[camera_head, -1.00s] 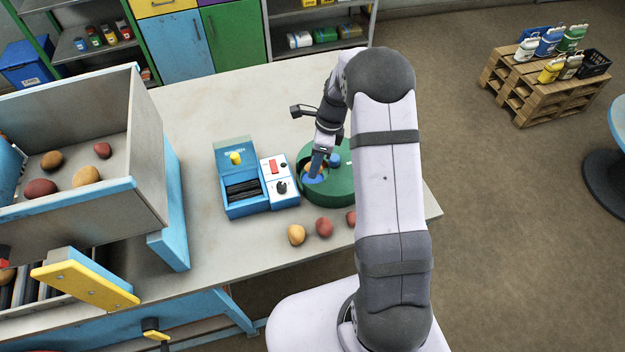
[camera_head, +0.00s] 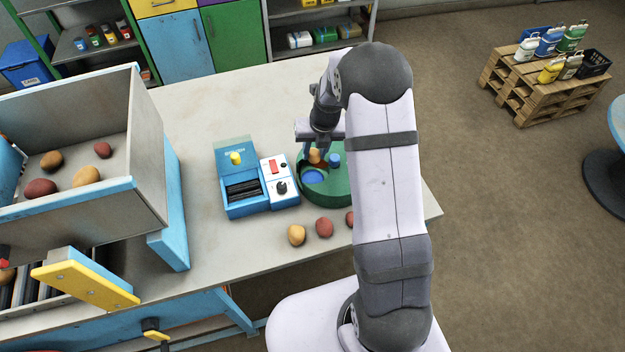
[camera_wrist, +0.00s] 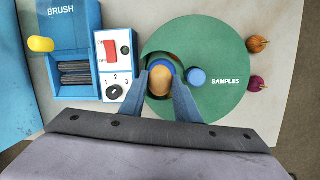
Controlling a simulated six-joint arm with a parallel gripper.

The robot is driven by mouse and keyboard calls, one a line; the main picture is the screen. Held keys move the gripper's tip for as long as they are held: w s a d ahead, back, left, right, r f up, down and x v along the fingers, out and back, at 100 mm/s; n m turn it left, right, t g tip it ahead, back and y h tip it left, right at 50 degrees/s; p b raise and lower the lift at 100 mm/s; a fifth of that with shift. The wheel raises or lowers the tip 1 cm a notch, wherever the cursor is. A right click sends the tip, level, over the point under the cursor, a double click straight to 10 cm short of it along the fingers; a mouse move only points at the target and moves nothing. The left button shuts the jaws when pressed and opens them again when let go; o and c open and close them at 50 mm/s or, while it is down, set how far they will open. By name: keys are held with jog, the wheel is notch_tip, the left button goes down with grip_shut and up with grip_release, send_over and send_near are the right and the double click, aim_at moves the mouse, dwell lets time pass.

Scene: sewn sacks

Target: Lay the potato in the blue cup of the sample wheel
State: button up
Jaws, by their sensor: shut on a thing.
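My gripper (camera_head: 314,150) is shut on an orange-yellow potato (camera_head: 315,156) above the green sample wheel (camera_head: 339,192). In the wrist view the potato (camera_wrist: 160,81) sits between the two fingers of my gripper (camera_wrist: 163,88), and the wheel (camera_wrist: 222,52) is marked SAMPLES. The blue cup (camera_head: 314,176) shows in the wheel's opening, in front of the potato in the head view. In the wrist view a blue rim of the cup (camera_wrist: 161,64) shows behind the potato, which hides most of it. A blue knob (camera_head: 334,160) stands on the wheel beside the potato.
A blue brush box (camera_head: 245,207) with a white switch panel (camera_head: 280,180) stands left of the wheel. Loose potatoes (camera_head: 296,235) lie at the table's front. Two stemmed vegetables (camera_wrist: 257,44) lie right of the wheel. The table behind the brush box is clear.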

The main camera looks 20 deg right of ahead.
notch_tip(320, 180, down, 5)
jog(key=shift+f+b, duration=0.2)
jog(key=shift+b, duration=0.95)
jog(key=shift+p, duration=0.4)
jog(key=shift+f, duration=0.6)
jog(key=shift+f+p, duration=0.75)
jog(key=shift+f, duration=0.9)
jog(key=shift+f, duration=0.15)
jog(key=o, duration=0.8)
jog(key=shift+c, duration=0.2)
